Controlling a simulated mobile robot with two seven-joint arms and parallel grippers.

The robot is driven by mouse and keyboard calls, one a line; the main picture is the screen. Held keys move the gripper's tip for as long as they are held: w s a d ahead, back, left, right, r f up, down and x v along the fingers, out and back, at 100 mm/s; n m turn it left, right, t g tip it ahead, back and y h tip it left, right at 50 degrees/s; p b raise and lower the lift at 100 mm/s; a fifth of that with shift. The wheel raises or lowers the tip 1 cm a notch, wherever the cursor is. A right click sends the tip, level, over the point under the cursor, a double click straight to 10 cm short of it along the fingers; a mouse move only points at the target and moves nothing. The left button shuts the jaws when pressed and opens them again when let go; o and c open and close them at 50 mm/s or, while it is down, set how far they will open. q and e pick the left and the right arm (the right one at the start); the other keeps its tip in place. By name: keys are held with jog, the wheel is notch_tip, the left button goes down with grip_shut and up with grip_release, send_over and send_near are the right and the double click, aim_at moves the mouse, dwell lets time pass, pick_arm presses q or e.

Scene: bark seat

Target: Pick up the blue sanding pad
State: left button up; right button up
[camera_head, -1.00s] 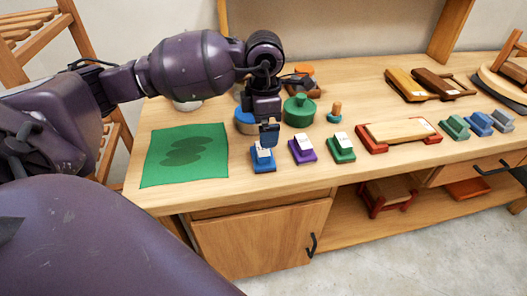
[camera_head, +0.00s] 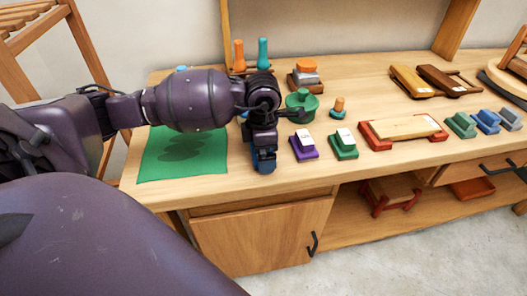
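The blue sanding pad (camera_head: 265,167) is at the front edge of the bench, at the left end of a row with a purple pad and a green pad. My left gripper (camera_head: 263,150) has come down over it and hides most of it. The fingers are at the pad, but I cannot tell whether they are closed on it. My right gripper is not in view.
The purple pad (camera_head: 303,146) and green pad (camera_head: 343,144) stand close to the right. A green cloth (camera_head: 190,165) lies to the left. Behind are a round green lidded pot (camera_head: 300,105) and a small orange-topped piece (camera_head: 338,107). A red-ended wooden tray (camera_head: 403,130) is farther right.

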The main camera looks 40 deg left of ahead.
pick_arm(q)
jog(key=shift+r, duration=0.1)
jog(key=c, duration=0.7)
jog(key=shift+o, duration=0.2)
notch_tip(320, 180, up, 20)
jog(key=p, duration=0.2)
